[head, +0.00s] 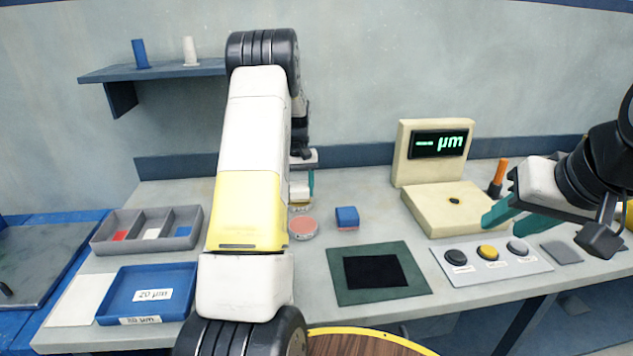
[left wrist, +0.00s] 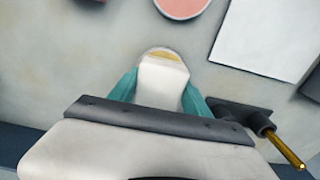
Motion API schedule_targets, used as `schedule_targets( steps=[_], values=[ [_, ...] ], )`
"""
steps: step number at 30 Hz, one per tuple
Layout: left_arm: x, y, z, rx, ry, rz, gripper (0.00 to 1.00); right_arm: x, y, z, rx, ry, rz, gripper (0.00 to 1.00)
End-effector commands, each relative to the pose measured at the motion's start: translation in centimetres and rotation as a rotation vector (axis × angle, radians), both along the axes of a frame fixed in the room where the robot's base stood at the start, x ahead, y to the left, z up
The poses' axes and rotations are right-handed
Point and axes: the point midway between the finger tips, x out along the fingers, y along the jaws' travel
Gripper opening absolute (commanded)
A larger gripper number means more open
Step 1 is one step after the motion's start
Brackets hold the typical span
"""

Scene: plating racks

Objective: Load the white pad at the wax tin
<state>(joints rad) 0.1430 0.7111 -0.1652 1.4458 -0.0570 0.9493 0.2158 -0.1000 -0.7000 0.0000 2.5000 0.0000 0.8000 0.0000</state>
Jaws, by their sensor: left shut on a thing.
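My left gripper (left wrist: 162,95) is shut on the white pad (left wrist: 163,82), a pale block between its teal fingers. In the head view the pad (head: 299,189) shows beside my forearm, partly hidden. The wax tin (left wrist: 160,53), round with yellowish wax, is directly beyond the pad's end in the left wrist view and mostly covered by it. I cannot tell whether pad and tin touch. A pink tin (head: 303,228) stands just in front, also in the left wrist view (left wrist: 181,6). My right gripper (head: 507,221) is open and empty above the bench at right.
A blue pad (head: 347,218) lies right of the pink tin. A green mat (head: 415,283) with a black square is in front. A cream gauge (head: 432,219) and a button panel (head: 502,269) stand right. A grey divided tray (head: 101,241) and blue tray (head: 113,308) are left.

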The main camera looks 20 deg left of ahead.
Motion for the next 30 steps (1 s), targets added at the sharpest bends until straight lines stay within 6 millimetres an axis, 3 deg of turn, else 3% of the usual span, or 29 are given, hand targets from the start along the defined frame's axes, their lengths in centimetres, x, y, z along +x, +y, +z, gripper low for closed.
schedule_targets(
  steps=[30],
  values=[
    [0.00, 0.01, -0.58, 0.000, 0.000, 0.000, 0.24, 0.00, 0.00, 0.00, 0.000, 0.000, 0.000, 0.36]
  ],
)
